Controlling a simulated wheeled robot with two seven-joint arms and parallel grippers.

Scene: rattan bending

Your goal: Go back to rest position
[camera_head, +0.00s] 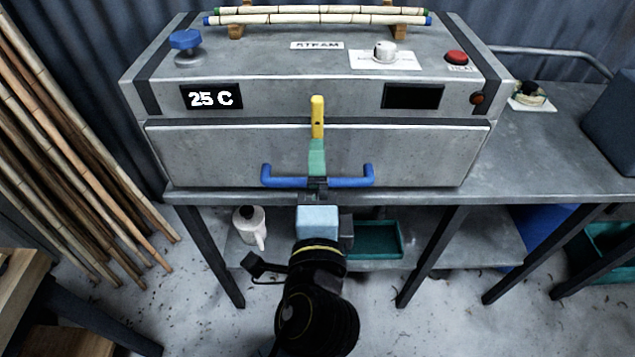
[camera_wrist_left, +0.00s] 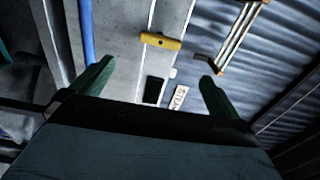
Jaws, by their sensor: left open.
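My left gripper (camera_head: 317,160) is in front of the steam box (camera_head: 220,155), at the middle of its blue handle (camera_head: 280,181). One green finger shows in the head view, and the other is hidden. In the left wrist view my left gripper (camera_wrist_left: 155,88) has its two green fingers wide apart with nothing held between them. A yellow bar-shaped piece (camera_head: 318,117) stands upright just beyond the fingertips; it also shows in the left wrist view (camera_wrist_left: 160,41). I cannot tell if a finger touches the handle. My right gripper is in neither view.
Two rattan poles (camera_head: 320,19) rest on wooden supports on the box top, near a blue knob (camera_head: 186,42) and a red button (camera_head: 456,57). The display (camera_head: 211,97) reads 25 C. Poles (camera_head: 75,140) lean at left. A green tray (camera_head: 375,240) sits on the shelf below.

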